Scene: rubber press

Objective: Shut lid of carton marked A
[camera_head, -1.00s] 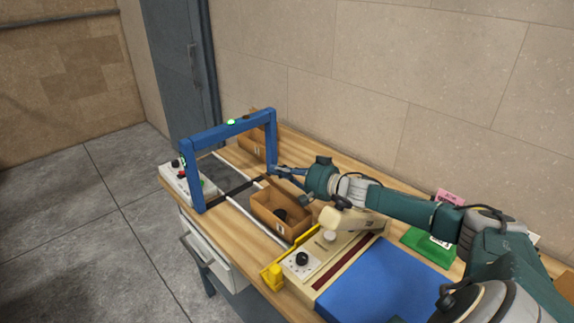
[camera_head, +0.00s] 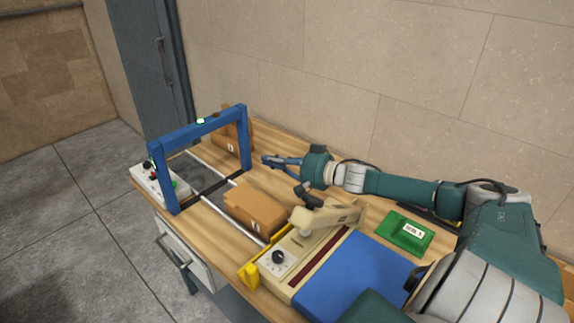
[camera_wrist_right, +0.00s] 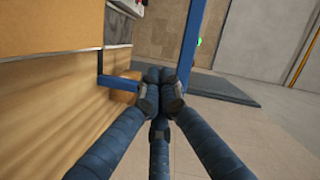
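A brown carton (camera_head: 258,207) lies on the rails in the middle of the bench in the head view. Its top looks covered by its lid. A second brown carton (camera_head: 231,138) stands farther back, by the blue frame. Small labels show on both, but I cannot read which is marked A. My right gripper (camera_head: 268,161) is above the bench, behind and slightly right of the nearer carton and apart from it. In the wrist view the right gripper (camera_wrist_right: 160,76) has its fingers together, with nothing visible between them. My left gripper is not in view.
A blue frame (camera_head: 202,124) with a green light arches over the rails. A cream press (camera_head: 318,240) with a lever arm, a yellow bracket (camera_head: 249,273) and a blue pad (camera_head: 350,275) stand at the front. A green labelled packet (camera_head: 404,232) lies to the right.

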